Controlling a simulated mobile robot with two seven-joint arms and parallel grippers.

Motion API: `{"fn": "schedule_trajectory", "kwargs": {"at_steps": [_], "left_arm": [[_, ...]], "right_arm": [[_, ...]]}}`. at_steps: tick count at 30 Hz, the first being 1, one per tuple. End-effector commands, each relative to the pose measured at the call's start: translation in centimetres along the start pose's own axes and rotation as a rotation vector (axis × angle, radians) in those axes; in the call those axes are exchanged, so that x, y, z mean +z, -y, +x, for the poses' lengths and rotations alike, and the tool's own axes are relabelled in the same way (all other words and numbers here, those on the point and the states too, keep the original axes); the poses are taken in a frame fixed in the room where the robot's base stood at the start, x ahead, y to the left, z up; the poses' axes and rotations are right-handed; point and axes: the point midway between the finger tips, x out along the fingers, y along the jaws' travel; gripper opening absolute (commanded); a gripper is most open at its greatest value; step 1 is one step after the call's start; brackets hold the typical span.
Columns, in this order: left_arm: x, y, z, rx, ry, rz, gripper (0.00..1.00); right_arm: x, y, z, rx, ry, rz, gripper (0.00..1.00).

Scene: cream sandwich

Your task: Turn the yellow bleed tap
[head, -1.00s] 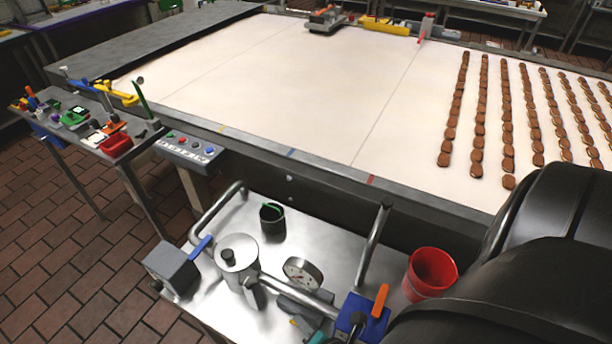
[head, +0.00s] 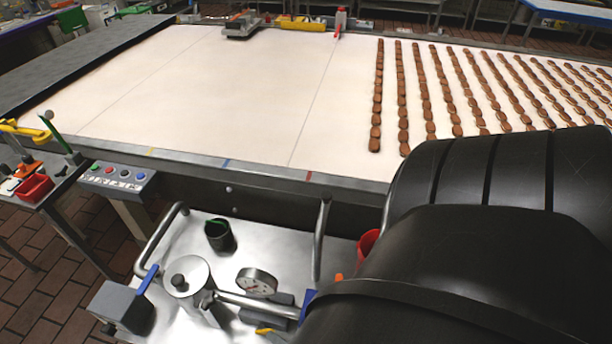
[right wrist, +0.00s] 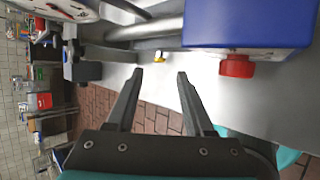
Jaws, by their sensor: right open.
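A small yellow piece, probably the bleed tap, shows at the bottom of the head view (head: 264,331), below the round gauge (head: 257,283) on the steel cart. In the right wrist view a small yellow piece (right wrist: 160,57) appears just past the fingertips, under the grey pipe (right wrist: 145,30). My right gripper (right wrist: 160,73) is open and empty, with the yellow piece in line with the gap and apart from the fingers. In the head view my black arm hides the right gripper and the cart's right part. My left gripper is not in view.
A blue box (right wrist: 250,22) with a red knob (right wrist: 237,66) is close to the right finger. A red bucket (head: 367,243) is mostly hidden. A wide conveyor (head: 220,90) lies behind.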

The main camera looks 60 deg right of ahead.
Motion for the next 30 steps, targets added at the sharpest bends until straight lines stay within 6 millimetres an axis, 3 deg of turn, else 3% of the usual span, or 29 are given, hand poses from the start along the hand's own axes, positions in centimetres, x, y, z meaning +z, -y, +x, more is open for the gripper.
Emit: {"fn": "schedule_trajectory", "kwargs": {"at_steps": [6,12,18,30], "left_arm": [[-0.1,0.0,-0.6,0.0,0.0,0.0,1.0],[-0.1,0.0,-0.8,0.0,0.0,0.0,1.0],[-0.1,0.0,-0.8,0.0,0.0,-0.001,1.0],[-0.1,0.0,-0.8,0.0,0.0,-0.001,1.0]], "right_arm": [[0.0,0.1,-4.7,-0.003,-0.002,0.0,0.53],[0.1,0.1,-7.5,-0.002,0.0,-0.001,0.53],[0.0,0.0,-8.7,-0.001,0.0,-0.001,0.53],[0.0,0.0,-8.8,0.0,0.001,0.0,0.53]]}}
